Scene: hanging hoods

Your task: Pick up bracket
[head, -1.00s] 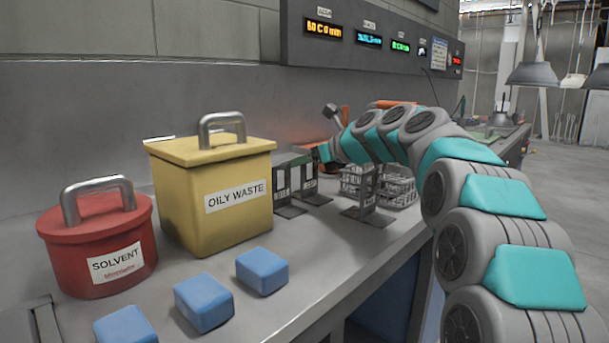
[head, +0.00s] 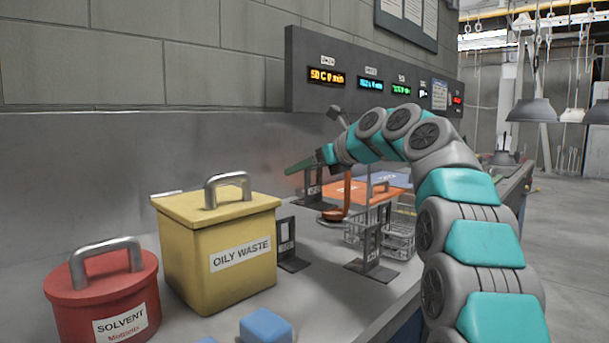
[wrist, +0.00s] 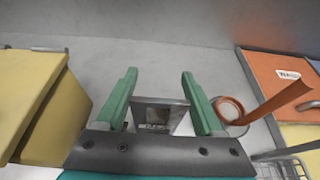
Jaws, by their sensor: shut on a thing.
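A dark grey bracket (head: 314,186) with a pale label hangs upright below my gripper (head: 306,166) in the head view. Its flat base looks clear of the counter. In the wrist view the green fingers of my gripper (wrist: 160,100) are on either side of the bracket (wrist: 160,116), shut on it; the contact itself is hard to make out. Another labelled bracket (head: 288,246) stands on the counter beside the yellow bin. One more bracket (head: 371,250) stands in front of the wire basket.
The yellow oily waste bin (head: 225,275) and red solvent can (head: 95,295) are at left. A blue block (head: 265,326) lies in front. A wire basket (head: 400,238), an orange lidded container (head: 372,192) and an orange hooked piece (head: 336,212) are at right. The wall rises behind.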

